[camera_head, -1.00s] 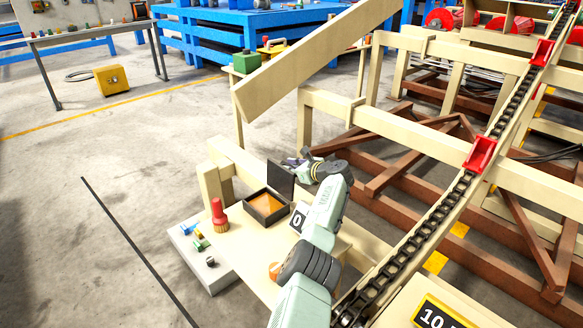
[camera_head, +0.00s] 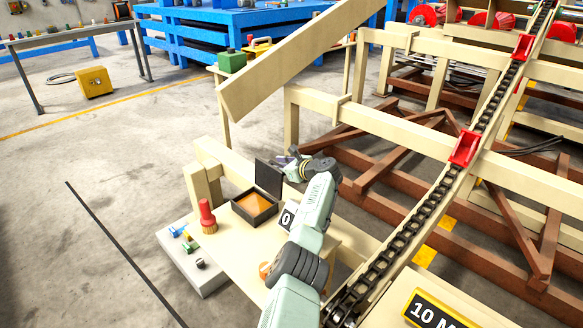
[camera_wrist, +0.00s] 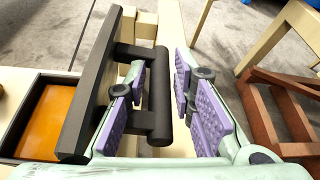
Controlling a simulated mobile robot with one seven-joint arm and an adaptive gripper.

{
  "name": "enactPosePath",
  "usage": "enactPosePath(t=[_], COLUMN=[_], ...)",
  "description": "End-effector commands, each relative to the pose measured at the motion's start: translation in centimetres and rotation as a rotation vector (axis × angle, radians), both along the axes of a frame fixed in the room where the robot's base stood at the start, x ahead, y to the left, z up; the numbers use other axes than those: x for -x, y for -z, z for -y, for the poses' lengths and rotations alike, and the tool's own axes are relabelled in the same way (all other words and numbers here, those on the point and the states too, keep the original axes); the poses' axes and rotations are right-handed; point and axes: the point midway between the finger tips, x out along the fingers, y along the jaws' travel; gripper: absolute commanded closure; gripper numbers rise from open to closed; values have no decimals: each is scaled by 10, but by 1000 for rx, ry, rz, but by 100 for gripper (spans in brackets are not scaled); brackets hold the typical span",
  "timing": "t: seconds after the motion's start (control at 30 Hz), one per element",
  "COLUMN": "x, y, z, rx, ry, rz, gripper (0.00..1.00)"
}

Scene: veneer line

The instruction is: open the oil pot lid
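The oil pot (camera_head: 240,214) is a dark square box with orange oil inside, standing on a cream table. Its dark lid (camera_head: 268,176) stands up steeply along the pot's right side, leaving the oil in sight. The lid (camera_wrist: 92,85) and the pot's rim (camera_wrist: 12,140) also show in the wrist view. A dark bar handle (camera_wrist: 160,95) stands off the lid's outer face. My gripper (camera_wrist: 160,105) has its purple-padded fingers apart, one between lid and handle, the other beyond the handle. A narrow gap shows on the right finger's side. My gripper (camera_head: 288,162) is small in the head view.
A red-handled brush (camera_head: 207,216) stands left of the pot. A pale slab (camera_head: 200,278) with small coloured pieces lies further left. A cream beam (camera_head: 300,60) slants above and behind the pot. A chain conveyor (camera_head: 425,215) runs along the right.

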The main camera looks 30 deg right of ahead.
Motion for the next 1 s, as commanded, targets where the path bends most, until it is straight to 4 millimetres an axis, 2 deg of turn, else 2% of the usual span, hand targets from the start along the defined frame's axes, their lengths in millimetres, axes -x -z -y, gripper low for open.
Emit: enactPosePath(t=[0.03,0.13,0.7,1.0], x=[7,15,94,106], y=[15,11,-36,-43], z=[-2,2,30,33], rx=[-3,-2,2,2], ry=[-7,-5,10,9], rz=[-22,-20,-3,1], gripper=[67,67,67,67])
